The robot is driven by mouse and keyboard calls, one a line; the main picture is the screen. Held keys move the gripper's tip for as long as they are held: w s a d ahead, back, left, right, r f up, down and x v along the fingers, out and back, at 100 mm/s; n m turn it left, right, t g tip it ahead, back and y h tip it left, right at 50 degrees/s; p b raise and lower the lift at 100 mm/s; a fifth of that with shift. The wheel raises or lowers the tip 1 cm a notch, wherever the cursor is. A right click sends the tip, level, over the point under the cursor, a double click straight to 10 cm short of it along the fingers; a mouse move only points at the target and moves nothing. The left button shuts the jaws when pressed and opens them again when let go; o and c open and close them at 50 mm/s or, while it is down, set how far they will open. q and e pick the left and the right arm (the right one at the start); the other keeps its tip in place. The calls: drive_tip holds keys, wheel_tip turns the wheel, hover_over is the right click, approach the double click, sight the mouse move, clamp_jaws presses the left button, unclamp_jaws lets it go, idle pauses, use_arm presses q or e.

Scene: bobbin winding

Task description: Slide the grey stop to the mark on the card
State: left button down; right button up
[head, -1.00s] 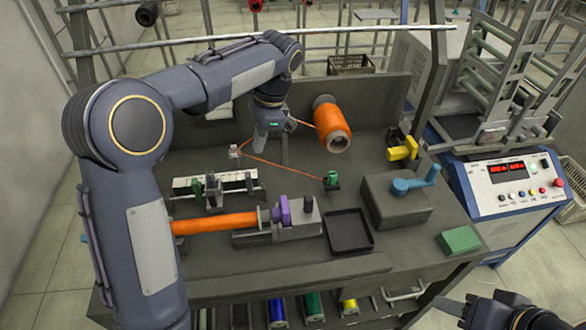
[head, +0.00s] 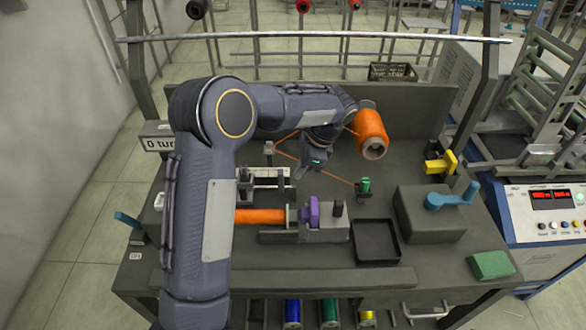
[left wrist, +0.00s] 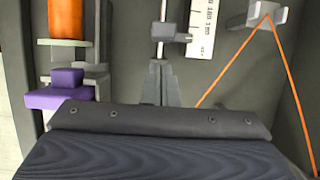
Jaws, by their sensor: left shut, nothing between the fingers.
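The grey stop (left wrist: 168,34) is a small block on a thin rod in the left wrist view, beside the end of the white card (left wrist: 201,28) with printed numbers. The card (head: 265,171) also shows in the head view, partly behind my left arm. The mark on it cannot be made out. My left gripper (head: 312,170) is shut and empty, above the bench to the right of the card. Its closed fingertips (left wrist: 160,78) point along the rod, apart from the stop in the picture. My right gripper is not in view.
Orange thread runs from the orange cone (head: 370,130) through a small guide (head: 268,149) to a green-topped part (head: 364,186). An orange bobbin (head: 260,216) and purple part (head: 313,211) lie in front. A black tray (head: 376,241) is empty. A blue crank (head: 450,197) stands right.

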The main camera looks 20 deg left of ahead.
use_arm(q)
drive_tip(key=shift+s+a, duration=0.45)
drive_tip(key=shift+a, duration=0.4)
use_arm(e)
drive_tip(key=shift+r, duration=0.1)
use_arm(q)
drive_tip(key=shift+a, duration=0.1)
drive_tip(key=a, duration=0.1)
drive_tip(key=s+a, duration=0.1)
drive_tip(key=a, duration=0.1)
drive_tip(key=s+a+p, duration=0.1)
drive_tip(key=a, duration=0.1)
drive_tip(key=shift+s, duration=0.2)
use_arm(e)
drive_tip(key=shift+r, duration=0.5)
use_arm(q)
drive_tip(key=w+d+r, duration=0.3)
drive_tip(key=d+r, duration=0.4)
drive_tip(key=r, duration=0.2)
drive_tip(key=shift+r+p, duration=0.25)
drive_tip(key=shift+p, duration=0.2)
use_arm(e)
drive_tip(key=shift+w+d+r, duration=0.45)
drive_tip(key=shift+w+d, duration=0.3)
